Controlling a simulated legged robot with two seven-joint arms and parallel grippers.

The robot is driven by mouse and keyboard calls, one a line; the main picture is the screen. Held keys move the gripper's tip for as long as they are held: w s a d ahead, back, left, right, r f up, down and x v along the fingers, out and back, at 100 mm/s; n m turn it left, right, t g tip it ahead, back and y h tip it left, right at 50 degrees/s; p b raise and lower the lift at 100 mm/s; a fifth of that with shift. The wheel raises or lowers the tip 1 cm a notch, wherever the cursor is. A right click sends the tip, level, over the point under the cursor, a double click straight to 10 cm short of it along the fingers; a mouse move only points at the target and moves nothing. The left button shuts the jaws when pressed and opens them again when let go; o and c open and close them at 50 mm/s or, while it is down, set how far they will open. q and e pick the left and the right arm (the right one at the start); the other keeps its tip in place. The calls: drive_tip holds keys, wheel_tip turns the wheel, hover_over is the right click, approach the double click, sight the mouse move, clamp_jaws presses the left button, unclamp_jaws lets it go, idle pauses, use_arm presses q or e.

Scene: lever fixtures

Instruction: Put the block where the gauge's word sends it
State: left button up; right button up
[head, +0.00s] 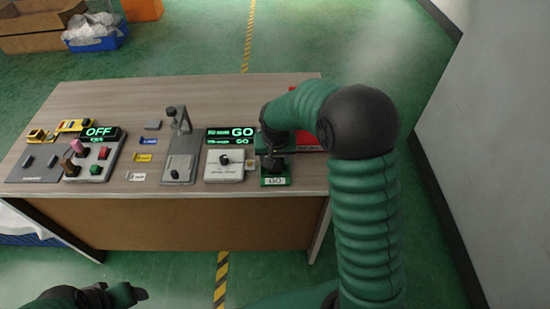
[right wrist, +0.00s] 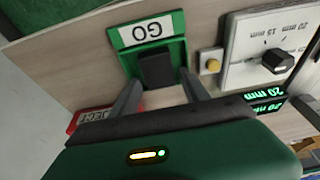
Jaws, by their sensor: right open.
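In the head view the right gripper (head: 273,158) hides the block. My left gripper (head: 110,295) is low at the left, away from the table; its jaws are unclear.
A red tray (head: 309,141) lies behind the green one, partly hidden by my arm; it also shows in the wrist view (right wrist: 88,118). Left of the gauge are a grey lever fixture (head: 180,160), small coloured tags and a box (head: 95,155) reading OFF. A wall stands at the right.

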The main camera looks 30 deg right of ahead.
sight(275, 169)
drive_tip(key=shift+r, duration=0.1)
drive_tip(key=p+v, duration=0.3)
drive_tip(key=v, duration=0.9)
drive_tip(key=s+a+f+n+y, duration=0.1)
drive_tip(key=s+a+f+n, duration=0.5)
drive_tip(key=s, duration=0.8)
drive_tip(key=a+f, duration=0.2)
drive_tip(key=a, duration=0.2)
drive_tip(key=shift+a+f+y, duration=0.2)
drive_tip(key=shift+f+y, duration=0.05)
drive_tip(key=shift+y, duration=0.05)
